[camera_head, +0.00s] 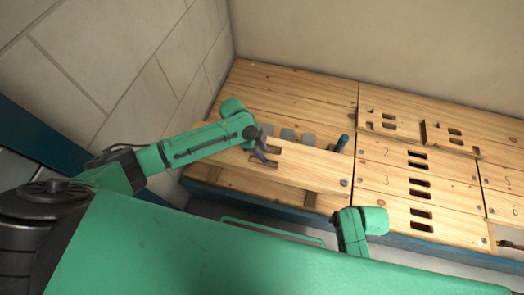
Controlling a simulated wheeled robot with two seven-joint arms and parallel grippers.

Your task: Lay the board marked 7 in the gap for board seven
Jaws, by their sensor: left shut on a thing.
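My left gripper (261,151) is shut on a pale wooden board (312,169) near its left end, beside dark slots in the board. The board is held slightly tilted above the left part of the wooden deck. I cannot read a number on it. An opening shows in part below its front edge, with crosspieces in it; the board hides the rest. I cannot tell which gap this is. A green part of my right arm shows at the lower middle, but its fingers are not in view.
Fixed deck boards marked 2 and 3 (390,182) with slots lie right of the held board. Two loose slotted pieces (390,122) (450,138) lie behind them. Grey blocks (287,134) and a blue-handled tool (342,143) are behind the held board. Walls close the left and back.

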